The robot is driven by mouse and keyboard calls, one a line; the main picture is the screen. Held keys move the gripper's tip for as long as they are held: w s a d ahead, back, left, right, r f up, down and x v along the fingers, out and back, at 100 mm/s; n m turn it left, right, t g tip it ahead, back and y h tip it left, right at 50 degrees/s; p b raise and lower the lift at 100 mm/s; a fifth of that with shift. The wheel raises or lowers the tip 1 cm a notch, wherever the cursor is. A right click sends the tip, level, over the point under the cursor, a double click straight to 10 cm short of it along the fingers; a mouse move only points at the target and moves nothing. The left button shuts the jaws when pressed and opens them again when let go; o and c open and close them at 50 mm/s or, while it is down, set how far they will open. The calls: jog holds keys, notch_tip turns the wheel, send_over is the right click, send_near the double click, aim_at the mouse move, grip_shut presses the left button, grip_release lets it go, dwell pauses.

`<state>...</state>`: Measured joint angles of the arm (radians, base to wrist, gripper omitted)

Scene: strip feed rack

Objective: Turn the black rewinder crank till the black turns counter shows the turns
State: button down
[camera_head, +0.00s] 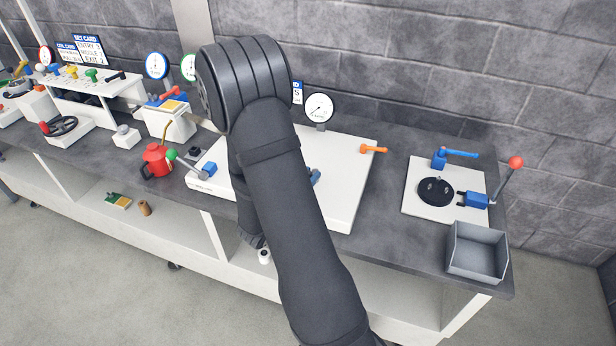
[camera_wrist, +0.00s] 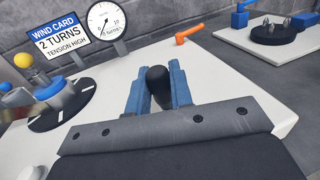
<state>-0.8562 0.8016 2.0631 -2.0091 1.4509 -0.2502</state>
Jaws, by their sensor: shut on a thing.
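In the wrist view my gripper (camera_wrist: 158,88) has its two blue fingers closed on the black knob (camera_wrist: 158,78) of the rewinder crank. The rest of the crank is hidden behind the gripper body. The turns counter (camera_wrist: 104,20) is a round white dial with a black rim and a thin needle; its exact reading is too small to tell. It also shows in the head view (camera_head: 319,108). The wind card (camera_wrist: 60,37) beside it reads "2 TURNS, TENSION HIGH". In the head view my arm hides the crank and most of the gripper.
An orange lever (camera_head: 373,149) stands right of the dial. A black disc (camera_wrist: 62,105) with a yellow-knobbed lever lies to the left. A red can (camera_head: 157,160) stands left on the bench. A grey bin (camera_head: 477,252) sits at the right edge, near a red-knobbed lever (camera_head: 515,163).

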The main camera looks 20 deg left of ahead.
jog(key=shift+d, duration=0.1)
jog(key=shift+w+d+n+t+y, duration=0.15)
jog(key=shift+d+n+y, duration=0.25)
jog(key=shift+n+y, duration=0.5)
jog(key=shift+d+n+t+y, duration=0.15)
jog(key=shift+d+n+y, duration=0.3)
jog(key=shift+y, duration=0.75)
jog(key=shift+w+d+n+y, duration=0.15)
jog(key=shift+n+y, duration=0.35)
jog(key=shift+y, duration=0.25)
jog(key=shift+d+n+y, duration=0.1)
jog(key=shift+n+y, duration=0.35)
jog(key=shift+y, duration=0.3)
jog(key=c, duration=1.3)
grip_release()
jog(key=shift+c, duration=0.2)
